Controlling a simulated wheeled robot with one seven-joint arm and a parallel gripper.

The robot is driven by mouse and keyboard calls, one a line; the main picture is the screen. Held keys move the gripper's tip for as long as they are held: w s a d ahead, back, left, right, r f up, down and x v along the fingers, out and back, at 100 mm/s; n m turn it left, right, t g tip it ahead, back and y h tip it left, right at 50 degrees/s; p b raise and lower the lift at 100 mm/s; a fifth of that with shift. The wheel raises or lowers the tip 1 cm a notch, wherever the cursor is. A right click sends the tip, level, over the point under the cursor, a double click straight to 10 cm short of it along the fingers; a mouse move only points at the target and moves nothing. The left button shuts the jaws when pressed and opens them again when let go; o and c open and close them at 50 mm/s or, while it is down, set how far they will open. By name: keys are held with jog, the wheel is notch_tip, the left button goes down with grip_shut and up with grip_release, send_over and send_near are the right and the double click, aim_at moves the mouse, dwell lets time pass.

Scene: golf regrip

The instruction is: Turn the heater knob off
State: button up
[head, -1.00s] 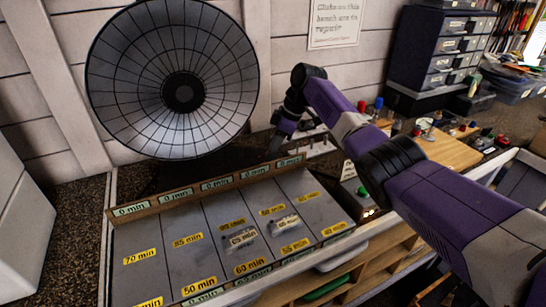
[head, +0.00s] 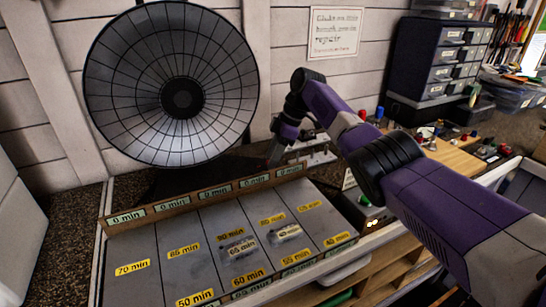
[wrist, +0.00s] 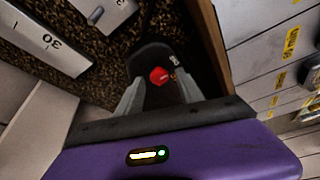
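The heater is a large round dish (head: 140,100) with a wire grille, standing against the back wall in the head view. In the wrist view a red knob (wrist: 158,76) sits on the heater's dark base (wrist: 150,58), with small pale marks beside it. My gripper (wrist: 160,92) is open, with one grey finger on each side of the knob in the picture. I cannot tell whether the fingers touch it or how far above it they are. In the head view my gripper (head: 275,155) points down at the right of the dish, and the knob cannot be made out.
A sloped timing board (head: 150,245) with yellow minute labels lies in front of the heater; its wooden rim (wrist: 208,45) runs close to my gripper. Two small labelled items rest on the board. A dark drawer cabinet (head: 432,62) and bench clutter stand at the right.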

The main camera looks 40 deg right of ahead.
jog(key=shift+r, duration=0.1)
jog(key=v, duration=0.7)
jog(key=shift+r+b, duration=0.25)
jog(key=shift+b, duration=0.2)
jog(key=shift+s+d, duration=0.1)
jog(key=shift+d, duration=0.05)
